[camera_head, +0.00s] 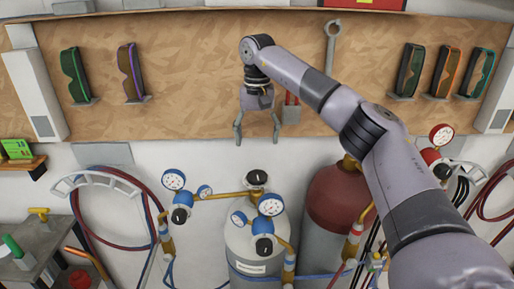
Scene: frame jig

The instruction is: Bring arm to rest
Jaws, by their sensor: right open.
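My right arm comes in from the lower right and reaches up to the middle of the view. Its gripper (257,135) hangs down with its two fingers apart and nothing between them. It is in front of the lower edge of the wooden wall board (190,60). My left gripper does not show.
A grey gas cylinder (255,245) and a dark red one (335,195) stand below, with gauges (271,204) and hoses. A wrench (331,45) and several goggles (75,75) hang on the board. A red-handled tool (291,108) is close beside the gripper. A cart (35,245) stands lower left.

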